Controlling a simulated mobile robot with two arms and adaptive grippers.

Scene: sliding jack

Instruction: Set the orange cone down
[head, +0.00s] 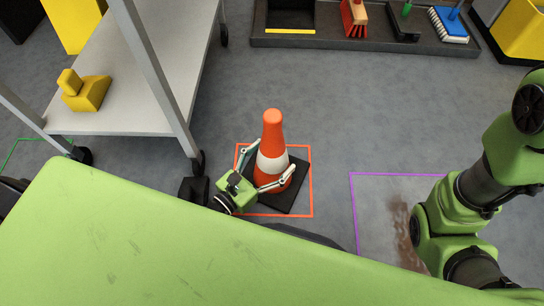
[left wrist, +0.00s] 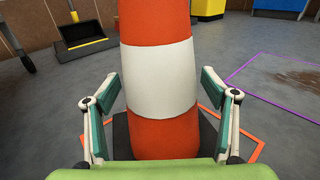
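The orange cone (head: 272,134) has a white band and a black square base. It stands upright, with its base on the floor inside an orange-red outlined square (head: 312,170); the base is turned relative to the outline. My left gripper (head: 268,168) is low beside the cone, one finger on each side. In the left wrist view the cone (left wrist: 160,80) fills the middle. The left gripper's fingers (left wrist: 160,92) are spread, with narrow gaps between them and the cone. My right arm shows at the right, but its gripper is not in view.
A purple outlined square (head: 352,205) with a brown stain (head: 402,230) lies to the right. A grey wheeled cart (head: 140,115) carrying a yellow object (head: 86,92) stands at left. A dark tray (head: 385,40) with brushes is at the back. Floor behind the cone is clear.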

